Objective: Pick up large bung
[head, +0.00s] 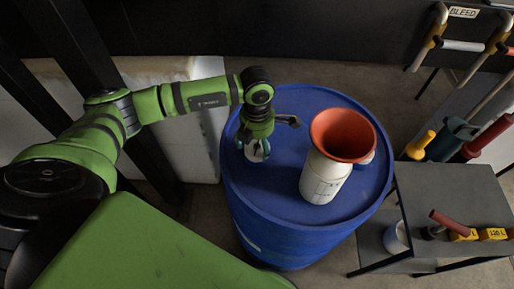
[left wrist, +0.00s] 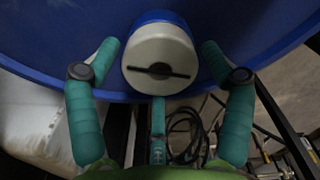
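The large bung (left wrist: 160,75) looks like a round, off-white plug with a dark slot across its top and a blue part behind it. It sits on the blue drum top (left wrist: 262,28). My left gripper (left wrist: 160,48) has teal fingers standing open on either side of the bung, with small gaps visible. A third finger lies below it in the left wrist view. In the head view, the left gripper (head: 257,146) points down over the left part of the drum top, and a bit of the white bung (head: 259,154) shows between its fingers. My right gripper is not in view.
A white jug (head: 321,180) with an orange funnel (head: 343,134) stands on the drum, right of the left gripper. A grey side table (head: 450,190) with a red-handled tool (head: 449,222) and yellow blocks stands at right. Pale wrapped goods stand left of the drum.

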